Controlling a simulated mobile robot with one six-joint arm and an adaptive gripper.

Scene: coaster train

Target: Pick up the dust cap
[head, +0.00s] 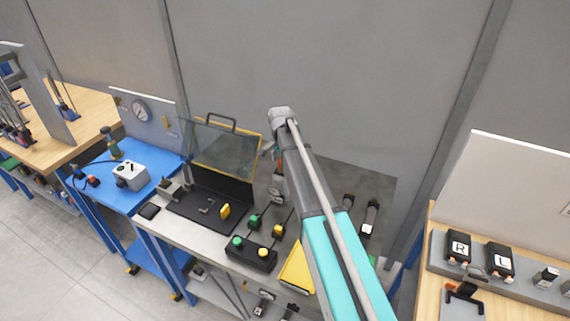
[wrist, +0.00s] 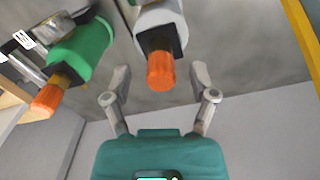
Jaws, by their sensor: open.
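An orange cap (wrist: 160,72) sits on the end of a white-grey cylinder with a black collar, in the upper middle of the wrist view. It looks like the dust cap. A second orange cap (wrist: 46,100) is on a green cylinder (wrist: 82,50) at the left. My gripper (wrist: 160,70) is open and empty, its two grey fingers apart. In the wrist view the middle orange cap appears between the fingertips, with visible gaps on both sides; I cannot tell how far away it is in depth. In the head view my arm mostly hides the gripper and these parts.
A wooden bench with blocks marked R (head: 459,246) and L (head: 500,260) is at the right.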

